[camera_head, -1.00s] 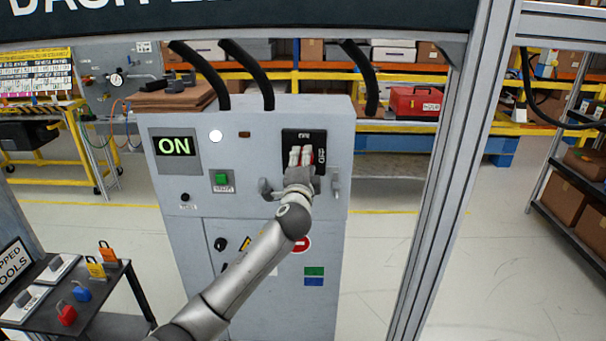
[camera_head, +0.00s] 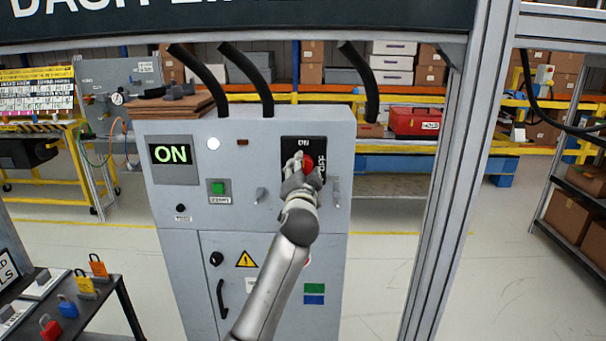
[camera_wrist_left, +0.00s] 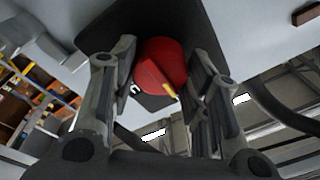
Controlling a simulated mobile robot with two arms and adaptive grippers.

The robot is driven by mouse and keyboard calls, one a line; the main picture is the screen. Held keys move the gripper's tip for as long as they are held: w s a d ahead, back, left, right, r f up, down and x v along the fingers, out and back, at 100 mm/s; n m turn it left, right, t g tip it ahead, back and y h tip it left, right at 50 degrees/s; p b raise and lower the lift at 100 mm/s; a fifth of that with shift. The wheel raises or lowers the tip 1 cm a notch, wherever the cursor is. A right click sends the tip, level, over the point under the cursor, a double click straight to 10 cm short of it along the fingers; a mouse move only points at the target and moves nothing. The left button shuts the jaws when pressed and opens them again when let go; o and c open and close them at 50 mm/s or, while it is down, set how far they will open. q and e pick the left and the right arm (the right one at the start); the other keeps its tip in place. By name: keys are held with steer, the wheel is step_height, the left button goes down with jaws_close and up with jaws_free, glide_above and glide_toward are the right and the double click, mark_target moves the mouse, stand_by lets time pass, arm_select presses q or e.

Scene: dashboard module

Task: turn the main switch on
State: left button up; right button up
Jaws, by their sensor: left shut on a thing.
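The main switch is a red rotary knob (camera_head: 308,162) on a black plate (camera_head: 290,145) at the upper right of the grey control cabinet (camera_head: 160,228). The plate has "ON" at its top and "OFF" at its right. My left gripper (camera_head: 301,168) is at the knob and covers part of it. In the left wrist view the red knob (camera_wrist_left: 161,66) with a yellow mark sits between the two fingers, which are shut on it. The cabinet's display (camera_head: 172,153) shows "ON" in green. My right gripper is not in view.
A green button (camera_head: 218,188) and small levers sit on the cabinet front near my arm. A grey frame post (camera_head: 445,190) stands to the right. A dark table (camera_head: 95,310) with coloured padlocks is at the lower left. Floor to the right is open.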

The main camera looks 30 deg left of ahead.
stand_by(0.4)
arm_select(q)
steer(key=o, duration=1)
steer(key=shift+o, duration=0.2)
steer(key=v, duration=1.2)
steer(key=shift+f, duration=0.1)
